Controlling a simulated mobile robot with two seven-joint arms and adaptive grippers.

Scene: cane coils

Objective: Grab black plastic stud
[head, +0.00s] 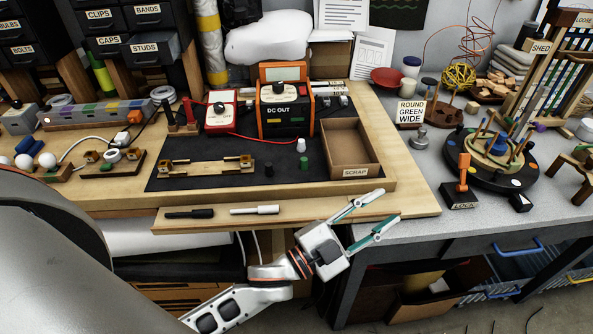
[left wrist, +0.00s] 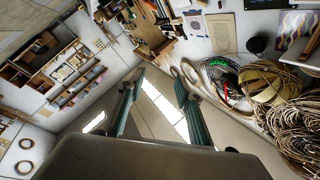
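The black stud (head: 268,170) is a small dark cylinder standing on the black mat (head: 220,180), hard to tell from the mat. A green stud (head: 305,163) stands to its right and a white stud (head: 301,146) behind that. My left gripper (head: 388,207) is open and empty, in front of the bench's front edge, to the right of and nearer than the black stud. Its two spread fingers also show in the left wrist view (left wrist: 160,84), with nothing between them; no stud is recognisable there. My right gripper is not in view.
A SCRAP tray (head: 367,172) stands right of the studs. A wooden fixture (head: 207,168) lies to their left and an orange DC OUT box (head: 286,112) stands behind. A front ledge holds a black pen-like tool (head: 189,214) and a white one (head: 254,210). The mat around the studs is clear.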

